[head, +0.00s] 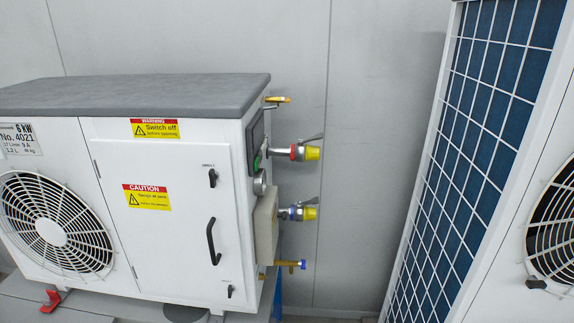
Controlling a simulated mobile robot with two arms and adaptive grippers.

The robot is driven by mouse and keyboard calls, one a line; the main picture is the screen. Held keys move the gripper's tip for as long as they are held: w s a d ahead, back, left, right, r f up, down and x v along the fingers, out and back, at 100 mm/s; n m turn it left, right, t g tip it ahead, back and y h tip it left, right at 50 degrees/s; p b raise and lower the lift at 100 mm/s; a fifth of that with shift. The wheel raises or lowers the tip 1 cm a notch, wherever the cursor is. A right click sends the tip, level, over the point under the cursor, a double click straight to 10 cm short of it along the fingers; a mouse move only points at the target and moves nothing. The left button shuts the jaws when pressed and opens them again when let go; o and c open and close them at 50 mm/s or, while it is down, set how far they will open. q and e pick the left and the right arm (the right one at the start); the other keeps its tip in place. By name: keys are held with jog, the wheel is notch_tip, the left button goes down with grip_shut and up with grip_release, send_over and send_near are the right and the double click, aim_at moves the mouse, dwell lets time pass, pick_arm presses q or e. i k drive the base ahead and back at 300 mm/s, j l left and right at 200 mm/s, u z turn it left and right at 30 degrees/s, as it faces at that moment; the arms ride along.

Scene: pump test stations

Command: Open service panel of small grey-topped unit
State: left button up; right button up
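The small grey-topped unit (135,95) stands at the left of the head view, with a white body and a round fan grille on its left part. Its service panel (165,240) is the white front panel right of the fan and sits flush in the front, closed. The panel has a black bar handle (212,242) near its right edge. A small black latch (212,178) is above the handle and another small latch (230,291) is below it. Yellow warning and caution labels are on the panel. Neither gripper is in view.
On the unit's right side are a grey box (266,228), a gauge, and pipe fittings with yellow caps (311,153) that stick out to the right. A larger unit with a blue gridded coil (480,130) stands at the right. A plain grey wall (360,120) is behind.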

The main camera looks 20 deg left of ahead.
aim_at(181, 234)
jog(key=u, duration=1.3)
